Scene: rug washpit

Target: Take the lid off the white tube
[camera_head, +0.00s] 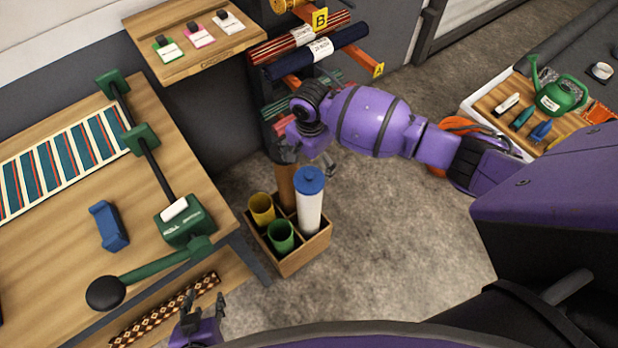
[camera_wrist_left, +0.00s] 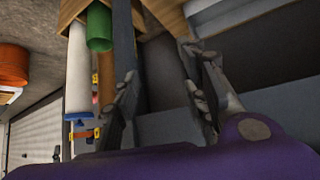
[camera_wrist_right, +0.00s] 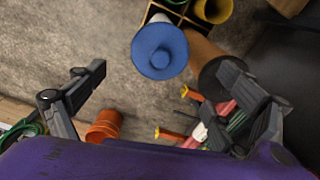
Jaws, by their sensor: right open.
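The white tube (camera_head: 309,212) stands upright in a compartment of a wooden crate (camera_head: 304,264) on the floor, with a blue lid (camera_head: 310,180) on its top. In the right wrist view the blue lid (camera_wrist_right: 159,50) lies ahead of the fingers, near the top centre. My right gripper (camera_head: 304,160) is open and empty, just above and behind the lid; its fingers (camera_wrist_right: 165,100) are spread wide and apart from the lid. My left gripper (camera_head: 198,302) is low near the bench's front edge; its fingers (camera_wrist_left: 165,85) are apart and empty. The left wrist view also shows the white tube (camera_wrist_left: 78,75).
The crate also holds a yellow tube (camera_head: 262,208), a green tube (camera_head: 281,236) and a brown tube (camera_head: 286,186). A wooden bench (camera_head: 60,235) with a green clamp bar is at left. A rack of rolled rugs (camera_head: 300,40) stands behind. Floor right of the crate is clear.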

